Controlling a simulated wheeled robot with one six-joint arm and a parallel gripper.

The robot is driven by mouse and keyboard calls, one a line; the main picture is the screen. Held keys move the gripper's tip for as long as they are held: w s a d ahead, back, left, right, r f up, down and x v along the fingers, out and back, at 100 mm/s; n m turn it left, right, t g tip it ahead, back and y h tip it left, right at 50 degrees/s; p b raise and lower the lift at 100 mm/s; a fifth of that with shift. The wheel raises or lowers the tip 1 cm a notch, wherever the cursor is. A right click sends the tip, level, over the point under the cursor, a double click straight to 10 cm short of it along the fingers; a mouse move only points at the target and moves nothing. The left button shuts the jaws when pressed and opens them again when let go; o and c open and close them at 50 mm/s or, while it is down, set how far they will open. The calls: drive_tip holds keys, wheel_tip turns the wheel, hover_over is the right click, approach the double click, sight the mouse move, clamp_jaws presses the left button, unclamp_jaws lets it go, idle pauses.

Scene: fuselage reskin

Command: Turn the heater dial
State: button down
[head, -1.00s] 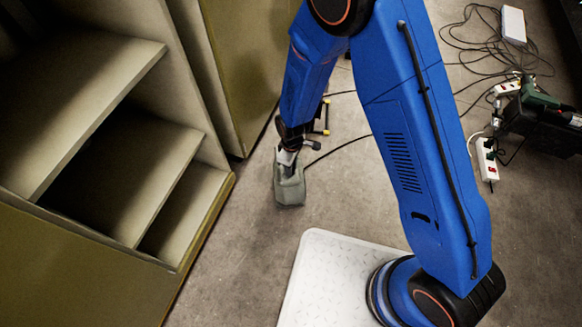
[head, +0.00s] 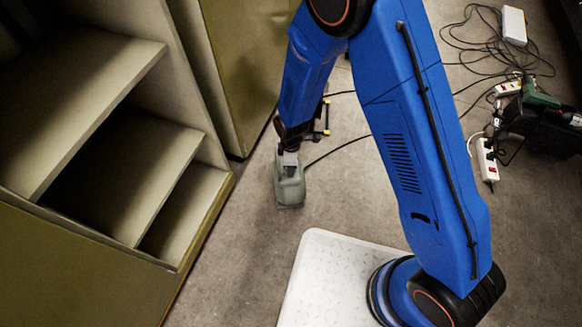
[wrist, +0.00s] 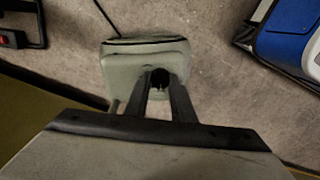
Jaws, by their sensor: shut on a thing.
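A small grey-green box-shaped unit (head: 290,188), which I take to be the heater, stands on the floor in the head view, below the end of my arm. It also shows in the wrist view (wrist: 118,68). My gripper (wrist: 160,84) reaches down to it, with both fingertips at a dark round part (wrist: 160,78), apparently the dial. The fingers are closed on this part from either side. The dial's marking cannot be made out, and in the head view the dial is hidden by my wrist.
An olive cabinet with open shelves (head: 165,165) stands at the left. A black cable (head: 340,149) runs over the floor near the unit. Power strips (head: 487,160) and a green tool (head: 540,97) lie at the right. Bare floor lies around the unit.

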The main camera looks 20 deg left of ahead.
drive_tip(key=c, duration=1.8)
unclamp_jaws()
wheel_tip(320, 180, up, 17)
drive_tip(key=shift+w+r, duration=0.2)
drive_tip(key=shift+w, duration=0.15)
drive_tip(key=w+d+r+m+t+y, duration=0.1)
drive_tip(key=w+d+r+m+t, duration=0.15)
drive_tip(key=d+r+m, duration=1.4)
drive_tip(key=s+d+r+m+t, duration=0.1)
drive_tip(key=s+d+r, duration=0.3)
drive_tip(key=d, duration=0.5)
drive_tip(key=s+d+r+m, duration=0.1)
drive_tip(key=s+d+r, duration=0.4)
drive_tip(key=d, duration=0.4)
drive_tip(key=s+d+r+m+t+h, duration=0.1)
drive_tip(key=s+d+r, duration=0.4)
drive_tip(key=d, duration=0.5)
drive_tip(key=shift+s+r+m+t, duration=0.15)
drive_tip(key=shift+s+m+t, duration=0.2)
drive_tip(key=shift+s+m, duration=0.35)
